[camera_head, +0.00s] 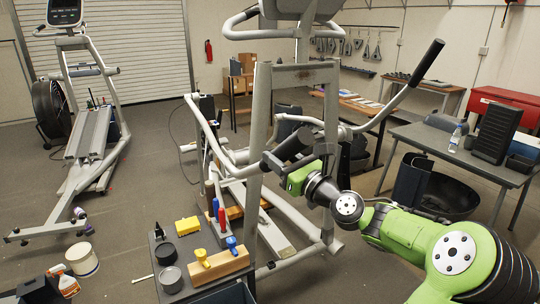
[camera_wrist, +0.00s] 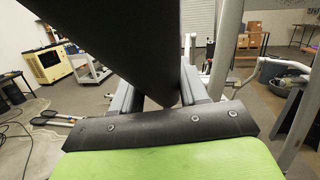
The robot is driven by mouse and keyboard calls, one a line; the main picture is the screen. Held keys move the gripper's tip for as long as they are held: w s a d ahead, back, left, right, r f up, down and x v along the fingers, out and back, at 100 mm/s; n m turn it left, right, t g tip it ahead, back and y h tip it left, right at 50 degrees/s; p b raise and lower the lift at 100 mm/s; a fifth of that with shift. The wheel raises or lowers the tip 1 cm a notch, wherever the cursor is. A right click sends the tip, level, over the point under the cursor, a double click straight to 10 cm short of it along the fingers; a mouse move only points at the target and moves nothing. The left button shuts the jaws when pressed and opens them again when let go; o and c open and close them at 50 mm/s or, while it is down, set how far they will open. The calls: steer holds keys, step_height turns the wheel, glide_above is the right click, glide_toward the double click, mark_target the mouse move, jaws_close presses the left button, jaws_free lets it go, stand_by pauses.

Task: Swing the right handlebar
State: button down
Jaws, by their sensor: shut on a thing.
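The elliptical machine's grey frame (camera_head: 258,120) stands upright in the middle of the head view. One handlebar has a black grip (camera_head: 293,144) low and near me. My gripper (camera_head: 280,166) is shut on this grip. In the wrist view the dark grip (camera_wrist: 150,45) runs down between the two fingers of my gripper (camera_wrist: 160,92) and hides much of the scene behind. The other handlebar (camera_head: 427,62) rises up to the right with its black grip free. Whether the held one is the right handlebar I cannot tell for certain.
A tool cart with a wooden block (camera_head: 218,267), screwdrivers and a yellow box (camera_head: 188,226) stands close below. A second machine (camera_head: 88,130) is at left. A grey table (camera_head: 465,150) with a bottle (camera_head: 455,138) is at right. Floor at left centre is clear.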

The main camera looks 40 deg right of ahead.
steer(key=s+a+f+t+b, duration=0.1)
steer(key=s+f+t+b, duration=0.1)
steer(key=f+b, duration=0.7)
steer(key=shift+s+f, duration=0.75)
steer(key=shift+s, duration=0.1)
steer(key=c, duration=1)
jaws_free()
steer(key=shift+r, duration=0.1)
steer(key=o, duration=0.3)
steer(key=shift+r, duration=0.15)
steer(key=shift+s, duration=0.1)
steer(key=shift+n, duration=0.3)
steer(key=p+v, duration=0.1)
steer(key=v, duration=0.6)
steer(key=p+v, duration=0.1)
steer(key=v, duration=0.7)
steer(key=shift+s+a+f, duration=0.2)
steer(key=shift+f, duration=0.15)
